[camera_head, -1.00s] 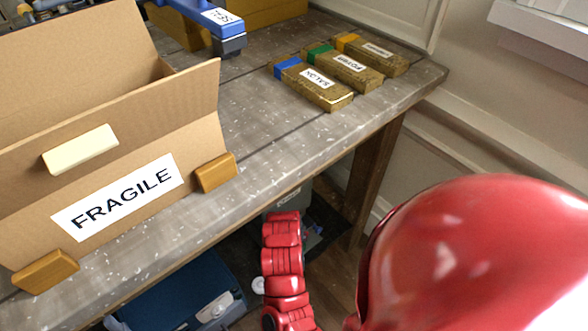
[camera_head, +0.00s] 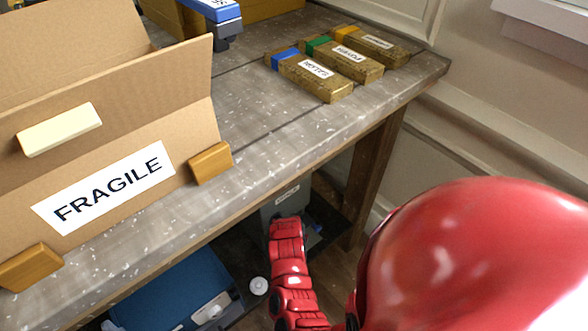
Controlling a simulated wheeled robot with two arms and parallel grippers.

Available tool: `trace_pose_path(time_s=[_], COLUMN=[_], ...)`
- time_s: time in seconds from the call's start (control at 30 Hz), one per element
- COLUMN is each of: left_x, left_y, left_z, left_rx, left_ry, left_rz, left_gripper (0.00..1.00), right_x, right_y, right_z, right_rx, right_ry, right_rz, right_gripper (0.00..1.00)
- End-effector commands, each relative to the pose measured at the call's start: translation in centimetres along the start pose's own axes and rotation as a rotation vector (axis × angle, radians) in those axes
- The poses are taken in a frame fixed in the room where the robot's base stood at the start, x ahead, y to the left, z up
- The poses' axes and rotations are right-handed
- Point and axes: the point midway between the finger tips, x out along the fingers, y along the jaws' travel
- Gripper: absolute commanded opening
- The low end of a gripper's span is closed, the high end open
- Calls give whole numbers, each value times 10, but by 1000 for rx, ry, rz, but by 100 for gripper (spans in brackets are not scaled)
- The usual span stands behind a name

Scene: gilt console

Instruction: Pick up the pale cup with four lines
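No pale cup with lines can be made out in the head view. The inside of the open cardboard box (camera_head: 190,110) marked FRAGILE is mostly hidden by its front wall and flap. Neither of my grippers shows. Red links of my own arm (camera_head: 290,265) hang in front of the table at the bottom middle, and a large red part of my body fills the lower right.
The worn wooden table (camera_head: 255,125) bears the box, wooden blocks (camera_head: 211,163) at its front, a blue tool-like thing (camera_head: 214,12) and several labelled gold bars (camera_head: 315,76). Below are a blue case (camera_head: 175,295) and a small white round thing (camera_head: 259,286).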

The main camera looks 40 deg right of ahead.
Motion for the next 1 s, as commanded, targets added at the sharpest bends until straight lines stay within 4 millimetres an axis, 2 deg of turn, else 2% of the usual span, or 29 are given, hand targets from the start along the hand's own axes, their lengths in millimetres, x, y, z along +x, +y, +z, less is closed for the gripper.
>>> trace_pose_path(time_s=[0.17, 0.67, 1.0], left_x=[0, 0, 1], left_y=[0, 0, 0], left_z=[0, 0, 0], left_rx=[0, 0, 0], left_ry=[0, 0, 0], left_rz=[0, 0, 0], left_gripper=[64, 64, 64], right_x=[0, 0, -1], right_y=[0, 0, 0], right_z=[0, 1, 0], right_rx=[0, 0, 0], right_ry=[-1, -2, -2], right_rz=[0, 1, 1], right_gripper=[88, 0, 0])
